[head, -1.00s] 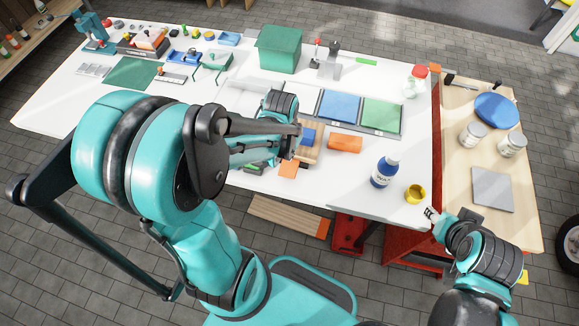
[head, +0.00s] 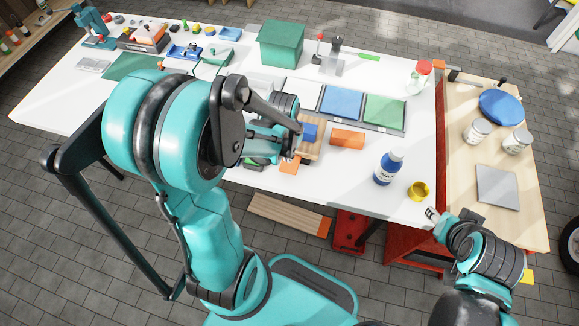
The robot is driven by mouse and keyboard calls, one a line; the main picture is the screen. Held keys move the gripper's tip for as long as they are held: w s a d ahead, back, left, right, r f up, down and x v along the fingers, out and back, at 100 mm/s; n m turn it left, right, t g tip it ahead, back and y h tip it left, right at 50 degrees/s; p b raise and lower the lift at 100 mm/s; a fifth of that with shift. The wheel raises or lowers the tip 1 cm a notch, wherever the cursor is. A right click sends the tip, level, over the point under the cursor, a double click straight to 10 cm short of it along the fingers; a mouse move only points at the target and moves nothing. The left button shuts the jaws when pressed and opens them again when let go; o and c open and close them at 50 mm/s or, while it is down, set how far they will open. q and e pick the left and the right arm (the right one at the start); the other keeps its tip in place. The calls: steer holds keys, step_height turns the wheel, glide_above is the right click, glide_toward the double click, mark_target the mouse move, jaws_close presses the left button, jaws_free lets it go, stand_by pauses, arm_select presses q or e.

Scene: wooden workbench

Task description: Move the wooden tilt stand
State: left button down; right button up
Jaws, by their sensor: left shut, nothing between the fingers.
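A light wooden piece, which looks like the wooden tilt stand (head: 313,150), is on the white table near its front middle. A blue block (head: 309,131) is on or against it. My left gripper (head: 292,137) is just left of the stand, close to it; my forearm and wrist cover part of it. The gripper is shut with nothing in it, and I cannot tell whether it touches the stand. My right gripper (head: 432,213) is at the table's front right corner, away from the stand; its fingers are too small to judge.
An orange block (head: 347,138) lies right of the stand, and another orange piece (head: 290,165) lies in front. Blue (head: 342,101) and green (head: 384,112) panels are behind. White table between is clear.

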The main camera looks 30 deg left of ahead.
mark_target(289, 166)
arm_select(q)
steer(key=f+b, duration=0.2)
steer(key=f, duration=0.2)
steer(key=shift+w, duration=0.2)
steer(key=shift+f+b, duration=0.1)
steer(key=shift+b, duration=0.2)
step_height(289, 166, down, 3)
steer(key=b, duration=0.2)
steer(key=shift+r+b, duration=0.2)
steer(key=shift+b, duration=0.1)
steer(key=shift+r, duration=0.15)
steer(key=shift+s, duration=0.1)
steer(key=shift+s+r+p, duration=0.3)
steer(key=shift+s+p, duration=0.05)
steer(key=shift+s, duration=0.4)
steer(key=shift+s+r+p, duration=0.3)
steer(key=shift+s, duration=0.45)
steer(key=shift+w+f, duration=0.1)
